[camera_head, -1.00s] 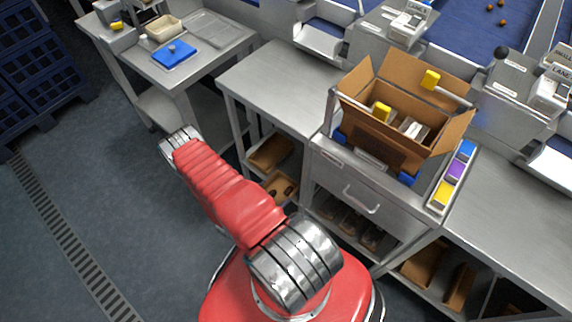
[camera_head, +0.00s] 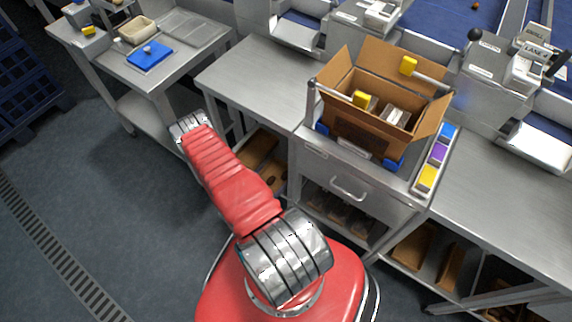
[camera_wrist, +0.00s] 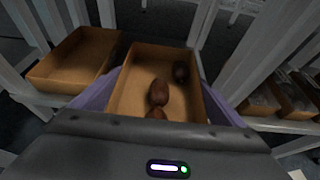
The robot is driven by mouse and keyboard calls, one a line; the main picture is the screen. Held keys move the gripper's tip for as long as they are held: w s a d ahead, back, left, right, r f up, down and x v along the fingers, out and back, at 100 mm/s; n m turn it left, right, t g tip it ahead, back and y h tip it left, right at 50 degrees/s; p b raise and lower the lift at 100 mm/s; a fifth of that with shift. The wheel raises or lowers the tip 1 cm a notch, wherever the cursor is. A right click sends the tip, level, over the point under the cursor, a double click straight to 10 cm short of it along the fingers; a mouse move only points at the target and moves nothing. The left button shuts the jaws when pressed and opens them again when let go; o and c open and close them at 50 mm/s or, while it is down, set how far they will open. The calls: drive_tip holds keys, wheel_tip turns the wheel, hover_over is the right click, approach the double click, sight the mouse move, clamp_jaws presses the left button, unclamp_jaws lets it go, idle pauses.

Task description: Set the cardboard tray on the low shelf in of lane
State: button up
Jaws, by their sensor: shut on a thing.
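My gripper (camera_wrist: 158,88) has purple fingers on both sides of a brown cardboard tray (camera_wrist: 129,92) and is shut on it. The tray is open-topped and holds dark brown dates (camera_wrist: 159,92); three show in the wrist view. Its near end is hidden by the gripper body. It looks level, at the low shelf (camera_wrist: 258,122) under the steel table; I cannot tell whether it touches the shelf. A second, empty-looking cardboard tray (camera_wrist: 72,62) sits on the shelf to its left. In the head view my arm hides the gripper.
White table legs stand close on both sides of the held tray. More trays (camera_wrist: 282,92) lie on the shelf to the right. Above, a large cardboard box (camera_head: 345,125) stands on a drawer cabinet (camera_head: 350,187). The steel tabletop (camera_head: 262,85) beside it is bare.

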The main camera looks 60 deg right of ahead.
sight(284, 162)
drive_tip(key=d, duration=0.3)
drive_tip(key=s+d, duration=0.1)
drive_tip(key=d, duration=0.6)
drive_tip(key=shift+s+d, duration=0.25)
drive_tip(key=shift+s, duration=0.05)
drive_tip(key=shift+s+d, duration=0.15)
drive_tip(key=shift+d, duration=0.4)
drive_tip(key=shift+a+f, duration=0.1)
drive_tip(key=shift+f, duration=1.65)
drive_tip(key=shift+f, duration=0.1)
drive_tip(key=o, duration=0.7)
